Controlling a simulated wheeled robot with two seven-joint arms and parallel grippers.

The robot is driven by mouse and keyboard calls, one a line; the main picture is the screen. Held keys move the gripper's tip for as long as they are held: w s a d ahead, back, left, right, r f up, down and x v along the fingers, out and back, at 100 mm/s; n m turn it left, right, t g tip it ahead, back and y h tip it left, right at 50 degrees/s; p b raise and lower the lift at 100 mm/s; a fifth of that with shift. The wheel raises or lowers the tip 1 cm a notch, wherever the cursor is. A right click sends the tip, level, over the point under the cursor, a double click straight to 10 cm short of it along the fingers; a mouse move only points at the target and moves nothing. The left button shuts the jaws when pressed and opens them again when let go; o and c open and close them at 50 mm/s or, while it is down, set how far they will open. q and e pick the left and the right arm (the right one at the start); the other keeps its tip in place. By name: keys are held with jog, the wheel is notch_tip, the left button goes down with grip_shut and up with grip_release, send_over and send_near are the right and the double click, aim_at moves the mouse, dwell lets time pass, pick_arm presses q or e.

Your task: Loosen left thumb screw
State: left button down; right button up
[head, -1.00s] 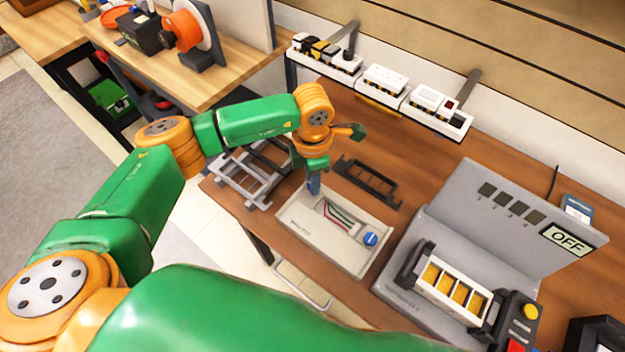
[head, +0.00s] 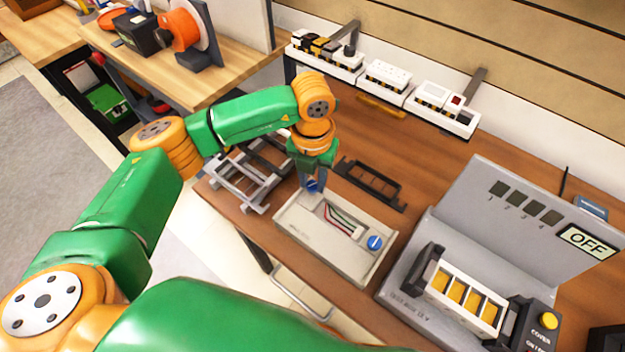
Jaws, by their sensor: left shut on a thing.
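A light grey device box (head: 318,245) lies on the brown wooden table, with a recess holding coloured wires in its top. A blue thumb screw (head: 374,243) sits at the right end of its top. The left thumb screw (head: 312,186), also blue, shows at the box's far left end between the fingers of my left gripper (head: 311,183). My left gripper points down and is shut on this screw; the fingers partly hide it. My right gripper is not in view.
A grey metal rack (head: 247,172) stands left of the box, and a dark frame (head: 370,184) lies behind it. A grey test station (head: 500,232) with an OFF display stands at the right.

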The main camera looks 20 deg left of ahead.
aim_at(312, 184)
pick_arm(q)
jog(key=n+b, duration=0.1)
jog(key=n, duration=0.4)
dwell(0.6)
jog(key=c, duration=0.6)
grip_release()
notch_tip(312, 184, up, 7)
jog(key=shift+r+b, duration=0.1)
jog(key=shift+b, duration=0.65)
